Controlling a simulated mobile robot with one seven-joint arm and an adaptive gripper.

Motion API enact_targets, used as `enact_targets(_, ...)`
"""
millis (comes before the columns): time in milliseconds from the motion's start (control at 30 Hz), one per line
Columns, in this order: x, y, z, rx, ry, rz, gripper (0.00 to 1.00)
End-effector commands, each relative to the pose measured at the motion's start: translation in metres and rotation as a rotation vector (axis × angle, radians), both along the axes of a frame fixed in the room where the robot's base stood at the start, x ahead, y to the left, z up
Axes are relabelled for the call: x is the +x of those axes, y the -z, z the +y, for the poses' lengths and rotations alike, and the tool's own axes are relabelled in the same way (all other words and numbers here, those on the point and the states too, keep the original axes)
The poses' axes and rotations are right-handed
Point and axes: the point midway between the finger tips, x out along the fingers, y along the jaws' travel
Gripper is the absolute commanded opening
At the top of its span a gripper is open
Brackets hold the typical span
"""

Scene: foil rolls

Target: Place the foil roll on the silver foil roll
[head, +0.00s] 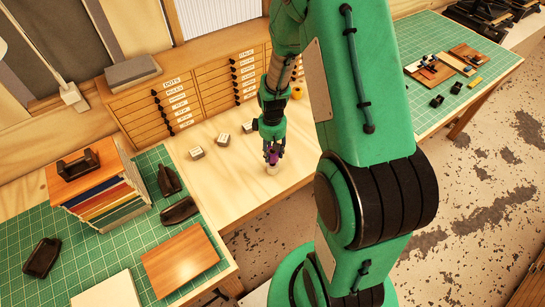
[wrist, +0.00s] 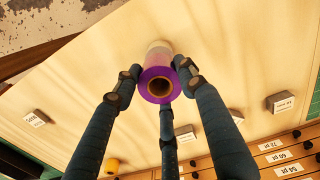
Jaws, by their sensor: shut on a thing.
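My gripper (head: 272,152) points down over the front edge area of the wooden bench and is shut on a purple foil roll (wrist: 157,84). In the wrist view the fingertips (wrist: 158,74) press on the sides of the roll, and its open round end faces the camera. In the head view the purple roll (head: 285,157) shows partly between the fingers. A pale, silvery roll (wrist: 159,47) shows just beyond the purple one, and in the head view it is directly below (head: 272,170). I cannot tell whether the two rolls touch.
A yellow-orange roll (wrist: 112,165) stands further back on the bench, near the drawer cabinet (head: 190,90). Several small labelled blocks (head: 222,140) lie left of my gripper. A green cutting mat (head: 130,235) with tools and boards is at the left. The bench edge is close by.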

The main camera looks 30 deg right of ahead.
Motion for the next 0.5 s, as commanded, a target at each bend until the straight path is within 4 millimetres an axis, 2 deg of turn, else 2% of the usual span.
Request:
enact_targets(167, 0.0, 0.005, 0.0, 0.001, 0.0, 0.001, 0.12)
enact_targets(500, 0.0, 0.033, 0.0, 0.0, 0.0, 0.0, 0.12)
